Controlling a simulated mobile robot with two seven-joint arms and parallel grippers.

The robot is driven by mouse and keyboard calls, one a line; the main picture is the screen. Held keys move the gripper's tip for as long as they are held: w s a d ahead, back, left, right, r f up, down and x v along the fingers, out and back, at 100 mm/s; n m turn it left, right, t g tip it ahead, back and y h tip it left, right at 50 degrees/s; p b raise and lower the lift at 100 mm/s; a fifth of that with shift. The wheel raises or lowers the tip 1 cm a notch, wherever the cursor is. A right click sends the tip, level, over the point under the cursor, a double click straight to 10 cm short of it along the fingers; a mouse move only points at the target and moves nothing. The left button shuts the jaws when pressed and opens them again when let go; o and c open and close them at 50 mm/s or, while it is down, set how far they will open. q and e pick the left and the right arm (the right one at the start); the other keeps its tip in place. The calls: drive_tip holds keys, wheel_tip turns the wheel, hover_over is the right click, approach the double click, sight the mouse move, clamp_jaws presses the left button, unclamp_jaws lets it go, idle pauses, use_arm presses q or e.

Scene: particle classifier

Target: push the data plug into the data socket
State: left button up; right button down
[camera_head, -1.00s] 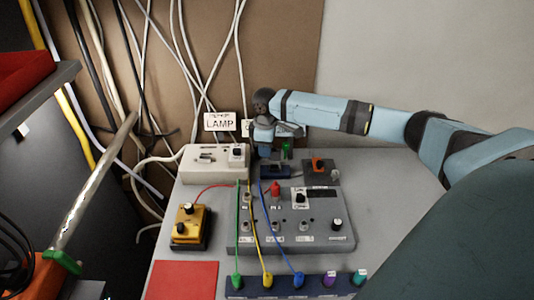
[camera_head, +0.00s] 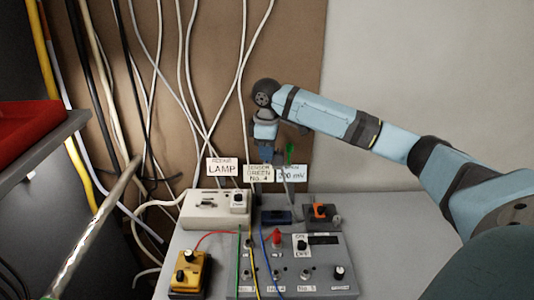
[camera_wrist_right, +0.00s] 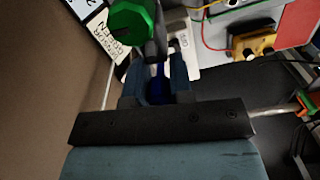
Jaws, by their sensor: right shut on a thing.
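My right gripper (camera_head: 268,158) hangs in the air above the back of the grey bench, near the white labels. In the right wrist view its fingers (camera_wrist_right: 158,90) are closed around a dark and blue piece. My left gripper is out of view.
A cream lamp box (camera_head: 217,210), an orange-topped dark block (camera_head: 320,212), a grey panel with knobs (camera_head: 325,270) and a yellow box (camera_head: 190,272) stand on the bench. Cables hang behind. A metal pole (camera_head: 95,235) crosses at left. The bench's right side is clear.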

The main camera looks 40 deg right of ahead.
drive_tip(key=w+a+f+p, duration=0.2)
drive_tip(key=w+a+f, duration=0.1)
drive_tip(key=w+a, duration=0.4)
drive_tip(key=w+a+f+n+p, duration=0.1)
drive_tip(key=w+a+f, duration=0.2)
drive_tip(key=w+a, duration=0.4)
drive_tip(key=a, duration=0.3)
drive_tip(key=shift+a+f+p, duration=0.25)
drive_tip(key=shift+f+p, duration=0.05)
drive_tip(key=shift+p, duration=0.1)
drive_tip(key=shift+n, duration=0.3)
drive_tip(key=shift+f, duration=2.9)
